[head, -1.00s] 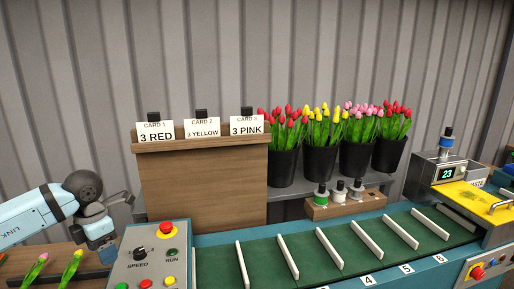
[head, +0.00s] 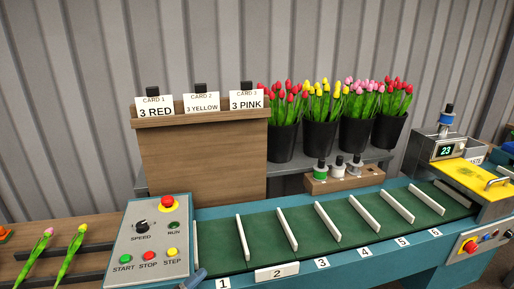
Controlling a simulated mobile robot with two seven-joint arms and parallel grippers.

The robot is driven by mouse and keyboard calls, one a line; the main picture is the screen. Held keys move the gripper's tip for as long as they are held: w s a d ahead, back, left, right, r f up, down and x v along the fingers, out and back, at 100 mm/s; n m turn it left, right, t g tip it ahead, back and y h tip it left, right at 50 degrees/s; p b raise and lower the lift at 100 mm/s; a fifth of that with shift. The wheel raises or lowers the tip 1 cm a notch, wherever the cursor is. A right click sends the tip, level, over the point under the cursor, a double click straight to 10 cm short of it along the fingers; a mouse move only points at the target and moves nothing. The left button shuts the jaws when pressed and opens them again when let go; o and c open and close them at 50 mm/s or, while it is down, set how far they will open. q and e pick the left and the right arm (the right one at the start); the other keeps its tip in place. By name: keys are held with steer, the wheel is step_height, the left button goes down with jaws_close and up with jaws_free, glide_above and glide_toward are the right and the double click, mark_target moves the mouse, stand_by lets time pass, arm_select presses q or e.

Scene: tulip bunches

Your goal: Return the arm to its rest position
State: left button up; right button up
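Neither of my grippers shows in the head view. A small blue-grey piece at the bottom edge, in front of the control panel (head: 150,240), may be part of my arm, but too little shows to tell. The green conveyor belt (head: 262,238) has white dividers and numbered slots, and its visible slots hold no tulips. Two loose tulips, one pink (head: 40,247) and one yellow (head: 77,245), lie on the wooden surface at the lower left.
Black buckets (head: 320,134) of red, yellow and pink tulips stand behind the belt. A wooden card stand (head: 203,165) carries three order cards. A yellow-topped machine (head: 470,171) with a display reading 23 is at the right. A wooden block (head: 345,177) holds three small bottles.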

arm_select(q)
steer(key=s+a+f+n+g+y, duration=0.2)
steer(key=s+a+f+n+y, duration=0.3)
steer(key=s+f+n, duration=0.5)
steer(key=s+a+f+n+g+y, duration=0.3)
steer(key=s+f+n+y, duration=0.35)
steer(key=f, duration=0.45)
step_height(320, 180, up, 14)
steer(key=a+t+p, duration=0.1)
steer(key=p, duration=1.5)
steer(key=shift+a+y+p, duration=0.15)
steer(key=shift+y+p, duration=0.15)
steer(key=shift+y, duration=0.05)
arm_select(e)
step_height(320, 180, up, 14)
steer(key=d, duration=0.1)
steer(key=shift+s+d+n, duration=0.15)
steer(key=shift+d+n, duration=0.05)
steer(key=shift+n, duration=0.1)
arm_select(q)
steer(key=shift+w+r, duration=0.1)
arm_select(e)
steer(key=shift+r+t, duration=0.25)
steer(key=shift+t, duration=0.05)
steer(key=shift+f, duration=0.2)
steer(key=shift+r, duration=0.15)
